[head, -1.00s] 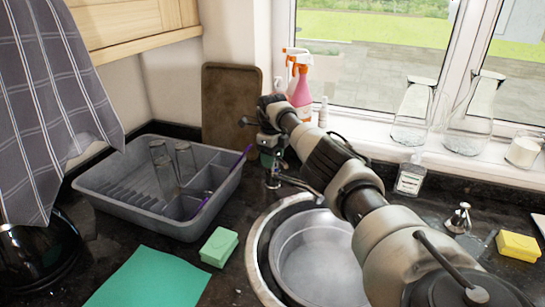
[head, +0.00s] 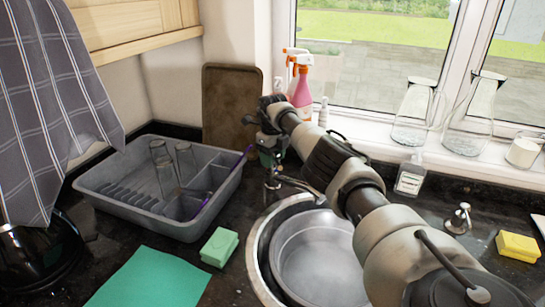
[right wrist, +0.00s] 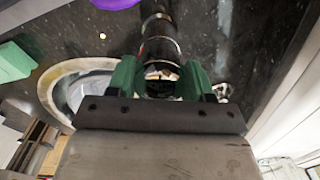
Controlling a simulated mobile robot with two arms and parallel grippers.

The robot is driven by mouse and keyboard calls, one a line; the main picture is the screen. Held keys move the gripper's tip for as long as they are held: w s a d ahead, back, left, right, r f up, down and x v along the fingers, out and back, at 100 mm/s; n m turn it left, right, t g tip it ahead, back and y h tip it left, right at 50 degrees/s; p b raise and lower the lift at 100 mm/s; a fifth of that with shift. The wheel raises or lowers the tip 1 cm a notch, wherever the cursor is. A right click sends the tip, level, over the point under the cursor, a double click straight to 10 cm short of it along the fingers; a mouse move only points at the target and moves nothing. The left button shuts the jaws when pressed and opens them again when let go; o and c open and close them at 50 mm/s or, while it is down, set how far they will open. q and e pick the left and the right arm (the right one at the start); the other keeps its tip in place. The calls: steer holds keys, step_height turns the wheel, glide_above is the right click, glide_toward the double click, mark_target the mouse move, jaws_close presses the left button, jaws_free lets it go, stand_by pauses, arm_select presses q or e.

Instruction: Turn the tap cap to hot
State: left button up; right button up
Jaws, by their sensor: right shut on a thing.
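The chrome tap (head: 271,187) stands behind the round sink, with its spout reaching over the rim. My right gripper (head: 268,152) is at the top of the tap in the head view, largely hidden by its own wrist and arm. In the right wrist view, the green fingers (right wrist: 158,82) stand on both sides of the shiny round tap cap (right wrist: 160,50) and are shut on it. The cap's markings are not readable. My left gripper is not in view.
A grey dish rack (head: 130,203) with glasses stands left of the sink (head: 258,240), which holds a metal bowl (head: 315,262). A green sponge (head: 220,247) lies between them. Spray bottles (head: 300,85) stand close behind the gripper. A soap bottle (head: 411,176) stands to the right.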

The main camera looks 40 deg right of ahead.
steer(key=m+p, duration=0.1)
steer(key=m, duration=0.6)
steer(key=shift+s+f, duration=0.1)
steer(key=m+p, duration=0.1)
steer(key=m, duration=0.3)
steer(key=shift+m+p, duration=0.4)
steer(key=shift+m, duration=0.8)
steer(key=shift+f+m, duration=0.1)
steer(key=shift+m, duration=0.2)
steer(key=o, duration=1.3)
steer(key=shift+a, duration=0.1)
steer(key=shift+r, duration=0.25)
